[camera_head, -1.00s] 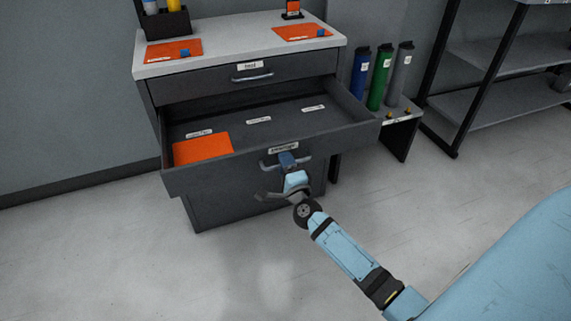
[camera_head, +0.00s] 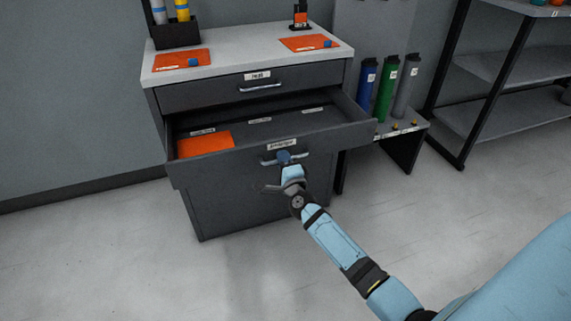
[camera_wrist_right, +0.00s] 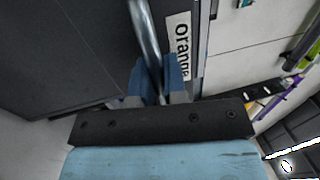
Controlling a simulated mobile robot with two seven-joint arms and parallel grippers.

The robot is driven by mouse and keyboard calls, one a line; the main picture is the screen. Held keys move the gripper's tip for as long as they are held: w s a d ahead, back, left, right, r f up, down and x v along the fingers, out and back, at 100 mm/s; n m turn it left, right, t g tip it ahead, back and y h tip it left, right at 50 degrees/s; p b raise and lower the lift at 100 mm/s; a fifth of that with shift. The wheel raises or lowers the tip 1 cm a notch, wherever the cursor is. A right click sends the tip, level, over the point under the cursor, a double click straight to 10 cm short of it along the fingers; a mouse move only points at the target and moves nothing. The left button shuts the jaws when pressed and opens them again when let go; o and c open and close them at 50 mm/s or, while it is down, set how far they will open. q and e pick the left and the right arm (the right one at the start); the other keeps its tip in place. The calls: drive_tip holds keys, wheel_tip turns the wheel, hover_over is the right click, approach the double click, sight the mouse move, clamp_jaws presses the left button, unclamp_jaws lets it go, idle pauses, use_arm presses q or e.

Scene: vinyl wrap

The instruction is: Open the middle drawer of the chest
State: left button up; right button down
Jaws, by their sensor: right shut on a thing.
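The dark grey chest (camera_head: 163,125) stands against the wall with a light top. Its middle drawer (camera_head: 225,165) is partly open, its front well forward of the drawer above. The drawer's label reads "orange" in the right wrist view (camera_wrist_right: 183,45). My right gripper (camera_head: 284,158) is shut on the drawer's metal bar handle (camera_head: 302,156). In the right wrist view the blue fingertips (camera_wrist_right: 156,82) close around the bar handle (camera_wrist_right: 146,35). The drawer holds an orange sheet (camera_head: 206,145) at its left and small white labels. My left gripper is not in view.
The top drawer (camera_head: 215,93) is shut. Orange sheets (camera_head: 182,60) and a dark holder (camera_head: 176,35) are on the chest top. Blue, green and grey rolls (camera_head: 386,88) stand on a low stand at the right, near a shelf rack (camera_head: 500,70). The floor in front is clear.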

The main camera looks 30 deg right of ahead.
drive_tip(key=c, duration=1.2)
unclamp_jaws()
drive_tip(key=shift+s, duration=0.1)
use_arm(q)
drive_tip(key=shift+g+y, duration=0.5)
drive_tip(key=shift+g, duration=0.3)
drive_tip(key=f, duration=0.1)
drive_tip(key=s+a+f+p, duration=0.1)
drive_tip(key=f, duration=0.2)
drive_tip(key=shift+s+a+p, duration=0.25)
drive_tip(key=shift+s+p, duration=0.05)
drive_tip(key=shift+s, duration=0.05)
use_arm(e)
drive_tip(key=v, duration=1.3)
drive_tip(key=shift+s+a+f, duration=0.1)
drive_tip(key=shift+s+a, duration=0.05)
drive_tip(key=shift+s, duration=0.2)
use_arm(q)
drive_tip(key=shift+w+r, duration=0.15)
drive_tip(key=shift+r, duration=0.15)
